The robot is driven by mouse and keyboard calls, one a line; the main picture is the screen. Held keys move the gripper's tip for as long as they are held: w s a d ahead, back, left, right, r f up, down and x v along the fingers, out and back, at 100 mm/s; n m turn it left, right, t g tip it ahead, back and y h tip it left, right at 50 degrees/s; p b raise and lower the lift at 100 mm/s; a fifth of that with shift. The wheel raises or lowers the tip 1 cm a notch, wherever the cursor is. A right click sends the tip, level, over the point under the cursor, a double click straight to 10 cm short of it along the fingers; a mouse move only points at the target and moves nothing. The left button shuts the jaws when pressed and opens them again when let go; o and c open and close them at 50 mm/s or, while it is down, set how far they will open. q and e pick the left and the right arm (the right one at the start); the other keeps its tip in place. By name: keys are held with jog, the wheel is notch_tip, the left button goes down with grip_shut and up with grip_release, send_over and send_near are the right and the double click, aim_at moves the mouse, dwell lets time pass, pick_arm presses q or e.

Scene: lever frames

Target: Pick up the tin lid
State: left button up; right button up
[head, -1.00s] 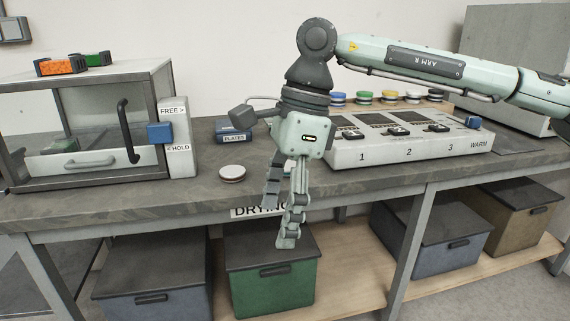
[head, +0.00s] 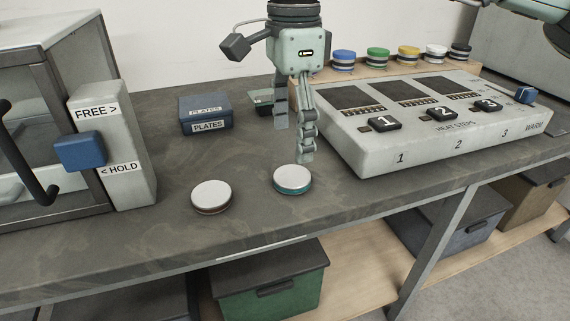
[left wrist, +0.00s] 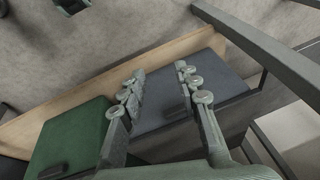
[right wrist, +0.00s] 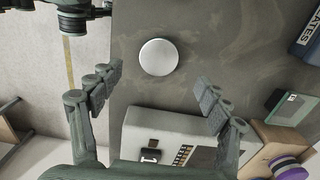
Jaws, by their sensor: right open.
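Two low round tins with pale lids stand on the grey bench in the head view: one with a brown rim (head: 211,196) and one with a teal rim (head: 292,180). I cannot tell which lid the task means. My right gripper (head: 293,145) is open and empty, pointing down just behind the teal-rimmed tin. In the right wrist view one pale round lid (right wrist: 158,57) lies beyond the open fingers (right wrist: 160,90), apart from them. My left gripper (left wrist: 160,72) is open and empty in the left wrist view, with storage boxes behind its fingers.
A heat-step console (head: 440,125) stands right of the tins, with several coloured tins on a shelf behind it. A blue PLATES box (head: 206,114) is at the back. A cabinet with a blue slider (head: 80,151) stands left. The bench front is clear.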

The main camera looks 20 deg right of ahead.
aim_at(292, 175)
notch_tip(292, 175, down, 7)
jog(key=shift+s+d+r, duration=0.1)
jog(key=shift+s+r, duration=0.05)
jog(key=shift+r, duration=0.05)
jog(key=shift+f, duration=0.15)
pick_arm(q)
jog(key=shift+s+a+f, duration=0.1)
jog(key=shift+s+f, duration=0.15)
jog(key=shift+f, duration=0.5)
pick_arm(e)
jog(key=shift+c, duration=0.8)
pick_arm(q)
jog(key=shift+d, duration=0.2)
pick_arm(e)
jog(key=c, duration=0.9)
